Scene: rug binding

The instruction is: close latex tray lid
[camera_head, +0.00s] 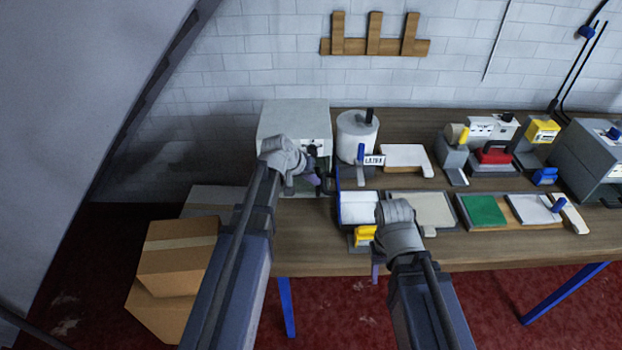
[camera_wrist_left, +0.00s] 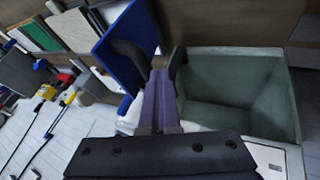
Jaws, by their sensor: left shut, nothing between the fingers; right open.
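The latex tray (camera_head: 359,208) sits near the table's front, with a white inside and blue edges. Its blue lid (camera_head: 338,185) stands up at the tray's left side, seen nearly edge-on; it also shows as a blue panel in the left wrist view (camera_wrist_left: 122,50). My left gripper (camera_head: 313,180) is just left of the lid. Its purple fingers are together and empty in the left wrist view (camera_wrist_left: 158,95), close beside the panel; contact cannot be told. My right gripper (camera_head: 376,270) hangs at the table's front edge, in front of the tray; the gap between its fingers is hard to see.
A grey box (camera_head: 295,118) and a white roll (camera_head: 357,136) stand behind my left gripper. A LATEX sign (camera_head: 374,160) is behind the tray. A yellow item (camera_head: 364,234) lies in front of it. A beige tray (camera_head: 420,208) and a green pad (camera_head: 483,210) are to the right.

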